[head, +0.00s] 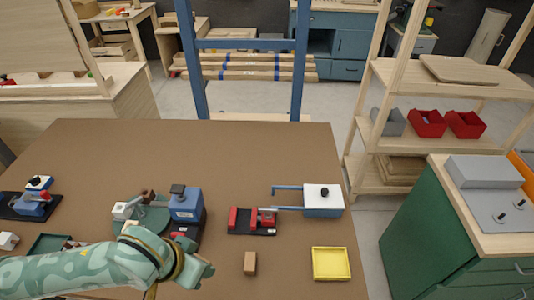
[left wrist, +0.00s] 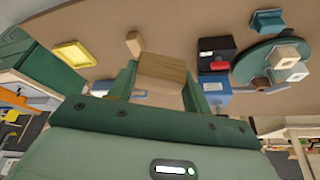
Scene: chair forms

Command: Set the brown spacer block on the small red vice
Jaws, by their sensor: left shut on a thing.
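A brown wood-grained block (left wrist: 162,70) sits between the fingers of my left gripper (left wrist: 160,82), which is shut on it. In the head view my left gripper (head: 203,269) is low over the front of the table, and the held block is hidden by my arm there. A second, tan-brown block (head: 250,263) stands on the table just right of the gripper; it also shows in the left wrist view (left wrist: 134,43). The small red vice (head: 254,219) on its dark base is behind that block, with nothing seen on it. My right gripper is not in view.
A yellow tray (head: 331,263) lies at the front right. A white-topped blue box (head: 323,199) with blue bars is right of the vice. A blue machine (head: 186,203) stands left of the vice. The back of the brown table (head: 220,150) is clear.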

